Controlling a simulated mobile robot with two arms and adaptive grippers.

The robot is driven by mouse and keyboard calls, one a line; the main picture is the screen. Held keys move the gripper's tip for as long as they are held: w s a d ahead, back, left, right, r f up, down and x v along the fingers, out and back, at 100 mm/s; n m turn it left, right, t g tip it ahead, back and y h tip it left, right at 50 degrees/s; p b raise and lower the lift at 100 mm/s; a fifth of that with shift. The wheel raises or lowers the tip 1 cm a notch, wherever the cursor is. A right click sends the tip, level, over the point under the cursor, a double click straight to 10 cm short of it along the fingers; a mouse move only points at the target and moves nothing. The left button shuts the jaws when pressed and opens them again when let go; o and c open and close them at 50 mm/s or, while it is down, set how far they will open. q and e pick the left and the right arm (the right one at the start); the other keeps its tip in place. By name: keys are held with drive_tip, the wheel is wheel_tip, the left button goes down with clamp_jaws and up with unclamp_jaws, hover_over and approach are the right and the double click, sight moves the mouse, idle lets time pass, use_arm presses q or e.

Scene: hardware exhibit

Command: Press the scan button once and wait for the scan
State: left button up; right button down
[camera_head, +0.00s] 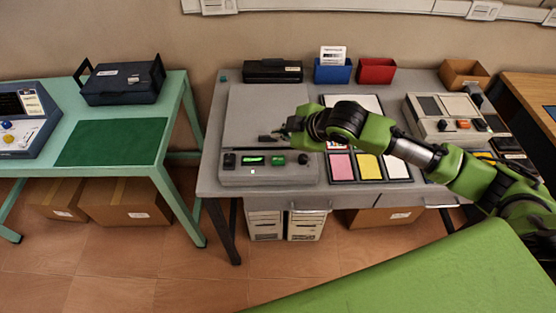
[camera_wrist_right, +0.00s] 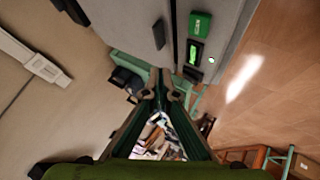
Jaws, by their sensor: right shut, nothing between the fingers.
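The grey flatbed scanner (camera_head: 262,115) lies on the grey table with its lid down. Its front strip carries a small lit green display (camera_head: 253,160), a green button (camera_head: 278,160) and dark parts at both sides. In the right wrist view the green button (camera_wrist_right: 200,24), the display (camera_wrist_right: 193,53) and a small lit lamp (camera_wrist_right: 211,60) show at upper right. My right gripper (camera_head: 270,137) is shut and empty. It hovers over the scanner, behind the button, and appears apart from it; its tips also show in the right wrist view (camera_wrist_right: 160,92). My left gripper is not in view.
Pink, yellow and white cards (camera_head: 369,167) lie right of the scanner. A beige device (camera_head: 450,120) stands further right. Blue (camera_head: 333,72) and red (camera_head: 376,71) bins stand at the back. A mint-green table (camera_head: 175,110) is at left, across a gap.

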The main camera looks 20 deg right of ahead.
drive_tip(key=b, duration=0.6)
hover_over(280, 160)
wheel_tip(280, 160, down, 6)
drive_tip(key=shift+a+r, duration=0.1)
drive_tip(key=shift+r, duration=0.15)
drive_tip(key=shift+s+f, duration=0.1)
drive_tip(key=shift+f, duration=0.3)
drive_tip(key=shift+f+b, duration=0.45)
drive_tip(key=shift+f, duration=0.4)
drive_tip(key=shift+f, duration=0.4)
